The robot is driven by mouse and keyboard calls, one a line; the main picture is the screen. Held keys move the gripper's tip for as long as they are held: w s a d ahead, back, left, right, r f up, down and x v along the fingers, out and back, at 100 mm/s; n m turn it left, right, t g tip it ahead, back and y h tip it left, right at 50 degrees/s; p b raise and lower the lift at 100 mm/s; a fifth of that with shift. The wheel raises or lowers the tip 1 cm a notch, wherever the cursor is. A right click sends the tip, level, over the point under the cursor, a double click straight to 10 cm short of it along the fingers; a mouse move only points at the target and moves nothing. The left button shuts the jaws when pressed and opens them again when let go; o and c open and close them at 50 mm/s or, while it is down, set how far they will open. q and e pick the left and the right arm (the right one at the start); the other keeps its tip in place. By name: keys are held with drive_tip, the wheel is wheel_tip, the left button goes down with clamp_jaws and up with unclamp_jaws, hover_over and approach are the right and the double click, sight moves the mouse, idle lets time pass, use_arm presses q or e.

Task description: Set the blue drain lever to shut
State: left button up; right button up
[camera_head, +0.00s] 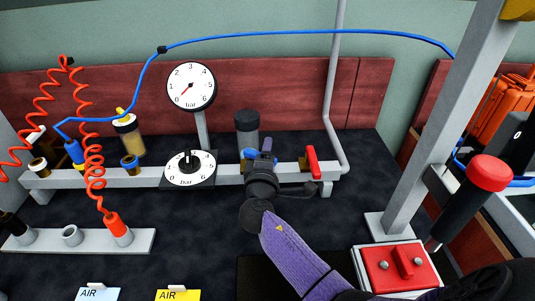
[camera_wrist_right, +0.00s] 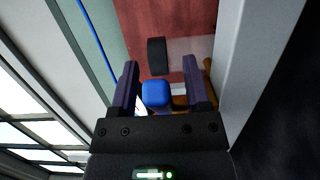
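The blue drain lever (camera_head: 248,154) sits on the grey pipe below a dark cylinder, partly hidden by my right gripper (camera_head: 264,150). In the right wrist view the lever's blue end (camera_wrist_right: 156,93) lies between the two purple fingers of that gripper (camera_wrist_right: 162,72). The fingers are spread, with a visible gap on the lever's right side; whether the left finger touches it I cannot tell. The gripper is open around the lever. My left gripper is not in view.
A red lever (camera_head: 312,162) stands on the pipe just right of my gripper. A dial gauge (camera_head: 190,168) lies to its left, and another gauge (camera_head: 191,86) stands behind. A grey post (camera_head: 430,130) and a red box (camera_head: 396,268) are at the right.

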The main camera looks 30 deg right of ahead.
clamp_jaws()
idle(1.2)
